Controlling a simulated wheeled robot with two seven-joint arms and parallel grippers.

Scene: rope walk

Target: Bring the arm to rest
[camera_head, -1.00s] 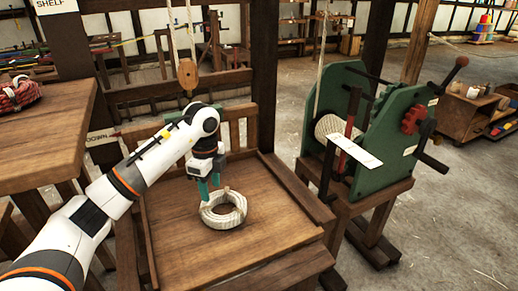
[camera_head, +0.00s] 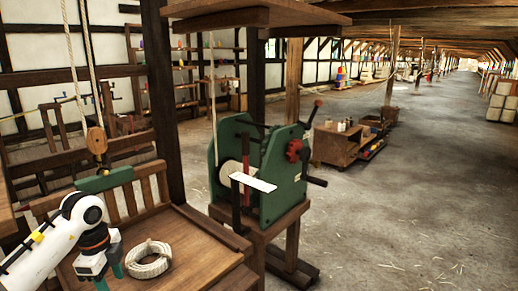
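My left arm comes in from the lower left in the head view. Its gripper (camera_head: 110,279) points down, with two green fingers that stand apart, just left of a coil of pale rope (camera_head: 149,259). Nothing shows between the fingers. The coil lies flat on a wooden platform (camera_head: 200,262) with a slatted back. My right gripper is not in view.
A green winch (camera_head: 287,178) with a rope drum, red lever and cranks stands on a wooden stand to the right. A wooden pulley block (camera_head: 96,140) hangs above the platform. A cart (camera_head: 338,146) stands farther back.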

